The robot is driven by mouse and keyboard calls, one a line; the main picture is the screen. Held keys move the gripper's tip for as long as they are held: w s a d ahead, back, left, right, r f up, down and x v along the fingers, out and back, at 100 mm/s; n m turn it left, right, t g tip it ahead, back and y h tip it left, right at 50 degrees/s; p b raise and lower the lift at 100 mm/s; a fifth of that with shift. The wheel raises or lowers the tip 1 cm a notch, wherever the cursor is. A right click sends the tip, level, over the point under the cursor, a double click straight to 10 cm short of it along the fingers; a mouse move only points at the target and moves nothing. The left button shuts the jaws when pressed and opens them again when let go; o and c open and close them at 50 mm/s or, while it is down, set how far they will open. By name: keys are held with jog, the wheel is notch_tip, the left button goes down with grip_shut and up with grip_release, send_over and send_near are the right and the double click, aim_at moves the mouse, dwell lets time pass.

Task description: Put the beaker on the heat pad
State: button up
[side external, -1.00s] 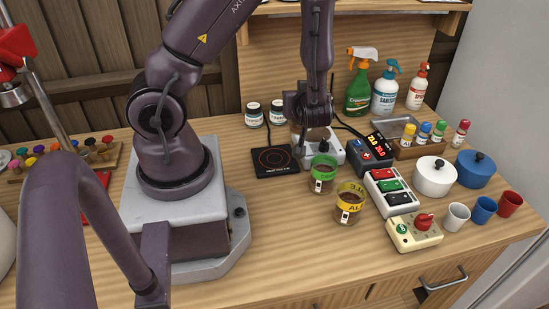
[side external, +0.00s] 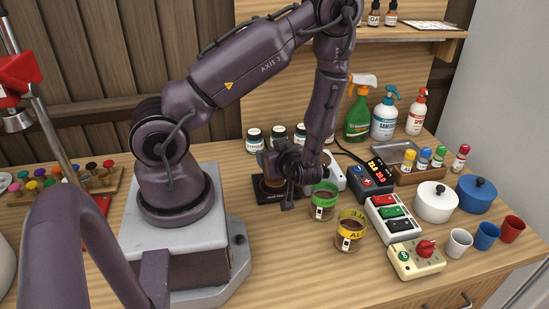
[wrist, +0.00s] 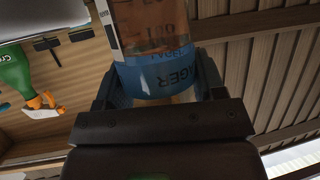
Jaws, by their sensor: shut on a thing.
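The beaker (wrist: 165,75) has a blue band with partly readable lettering and amber contents. In the wrist view it sits between the two fingers of my gripper (wrist: 162,88), which is shut on it.
A green-collared beaker (side external: 322,205) and a yellow-collared beaker (side external: 349,236) stand just right of the pad. Small jars (side external: 279,133) stand behind the pad.

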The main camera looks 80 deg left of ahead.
jog(key=shift+f, duration=0.4)
jog(key=shift+f, duration=0.15)
jog(key=o, duration=1.1)
jog(key=shift+c, duration=0.2)
